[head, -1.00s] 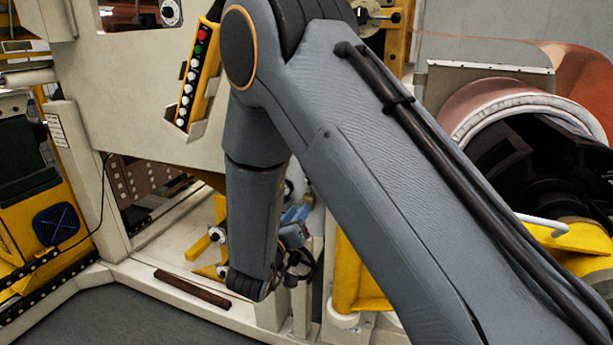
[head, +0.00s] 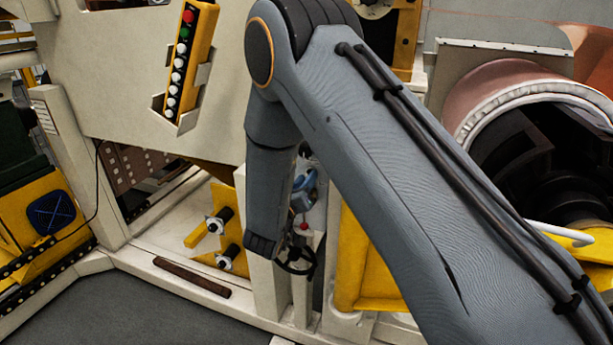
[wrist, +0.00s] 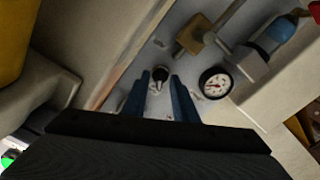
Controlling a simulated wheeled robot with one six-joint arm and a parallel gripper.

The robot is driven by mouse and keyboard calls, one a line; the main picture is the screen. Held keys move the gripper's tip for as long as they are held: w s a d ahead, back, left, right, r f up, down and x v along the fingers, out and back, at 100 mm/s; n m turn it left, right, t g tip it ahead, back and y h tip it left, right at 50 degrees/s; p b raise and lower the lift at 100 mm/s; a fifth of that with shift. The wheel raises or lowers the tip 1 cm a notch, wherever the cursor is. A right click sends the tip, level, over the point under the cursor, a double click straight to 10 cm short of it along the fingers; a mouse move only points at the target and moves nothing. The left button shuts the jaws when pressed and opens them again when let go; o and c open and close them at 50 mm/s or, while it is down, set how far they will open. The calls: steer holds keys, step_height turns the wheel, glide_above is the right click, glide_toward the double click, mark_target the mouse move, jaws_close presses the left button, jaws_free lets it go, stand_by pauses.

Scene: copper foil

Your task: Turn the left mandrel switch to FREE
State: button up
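In the wrist view, my gripper (wrist: 162,84) is open, its two blue fingers apart and pointing at a grey panel (wrist: 140,58). A small black knob with a pale tip (wrist: 160,74) shows between the fingertips; it may be the left mandrel switch. I cannot tell whether the fingers reach around it or stop short, and no FREE label or switch setting can be read. In the head view my own arm hides my gripper and most of this panel. Two black knobs (head: 221,217) (head: 229,256) show on a yellow plate left of my arm.
A round gauge (wrist: 215,82), a brass fitting (wrist: 194,38) and a blue-bodied fitting (wrist: 276,36) stand right of my gripper on the panel. A beige wall (wrist: 75,50) rises on the left. A button pendant (head: 186,62) hangs upper left. A dark handwheel (head: 298,262) is beside my forearm.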

steer(key=shift+w+d, duration=0.2)
steer(key=shift+w, duration=0.4)
jaws_close()
